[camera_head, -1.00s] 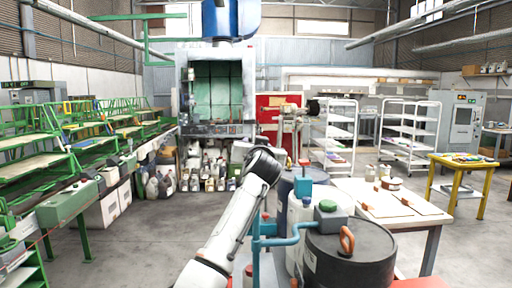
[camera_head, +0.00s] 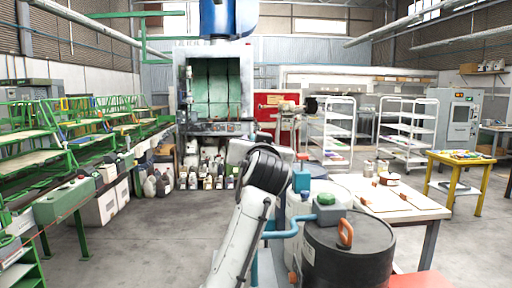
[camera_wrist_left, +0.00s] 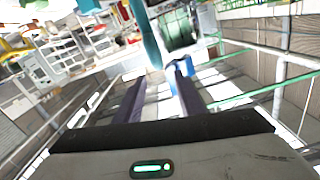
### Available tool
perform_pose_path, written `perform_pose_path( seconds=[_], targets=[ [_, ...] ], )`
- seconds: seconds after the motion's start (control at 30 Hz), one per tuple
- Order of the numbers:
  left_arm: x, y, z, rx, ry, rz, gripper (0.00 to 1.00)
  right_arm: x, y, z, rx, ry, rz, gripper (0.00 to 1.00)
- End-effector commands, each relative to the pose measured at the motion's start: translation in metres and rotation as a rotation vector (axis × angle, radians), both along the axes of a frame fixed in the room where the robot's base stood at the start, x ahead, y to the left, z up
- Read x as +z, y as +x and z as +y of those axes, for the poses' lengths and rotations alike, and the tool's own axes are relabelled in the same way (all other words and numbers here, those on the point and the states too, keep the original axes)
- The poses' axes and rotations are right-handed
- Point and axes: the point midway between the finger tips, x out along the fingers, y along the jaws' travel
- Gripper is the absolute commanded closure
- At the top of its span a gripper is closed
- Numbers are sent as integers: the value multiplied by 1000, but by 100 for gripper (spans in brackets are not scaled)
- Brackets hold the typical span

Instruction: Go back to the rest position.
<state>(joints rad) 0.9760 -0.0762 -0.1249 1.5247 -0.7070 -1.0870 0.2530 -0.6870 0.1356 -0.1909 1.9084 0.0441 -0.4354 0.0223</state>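My left gripper (camera_wrist_left: 160,75) shows in the left wrist view. Its two dark fingers stand apart with a clear gap and nothing held between them. That view is strongly tilted, and the workshop shows far beyond the fingers. In the head view, one of my white arms rises from the bottom centre to a bent black joint; no gripper shows on it, and I cannot tell which arm it is. My right gripper is in neither view.
A dark drum (camera_head: 347,258) and blue pipework (camera_head: 283,233) stand close to the right of the arm. A white-topped table (camera_head: 405,206) is behind them. Green racks (camera_head: 65,200) line the left. Open concrete floor (camera_head: 150,240) lies left of the arm. White shelf carts (camera_head: 338,130) stand farther back.

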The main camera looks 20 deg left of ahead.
Motion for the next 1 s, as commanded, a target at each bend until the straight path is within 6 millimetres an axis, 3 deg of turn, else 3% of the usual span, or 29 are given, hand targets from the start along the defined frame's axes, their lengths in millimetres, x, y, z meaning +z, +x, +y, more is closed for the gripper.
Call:
perform_pose_path(
  seconds=[0.5,0.63,0.77,0.87,1.0],
  targets=[
    [-1,-2,-1,0,0,1,64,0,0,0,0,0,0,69],
    [-23,1,-3,-16,4,27,64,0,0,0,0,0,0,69],
    [-93,3,-10,-70,11,103,64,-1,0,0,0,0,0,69],
    [-167,-3,-20,-137,13,181,64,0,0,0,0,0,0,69],
    [-271,-29,-35,-232,-1,290,64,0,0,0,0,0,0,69]
  ],
)
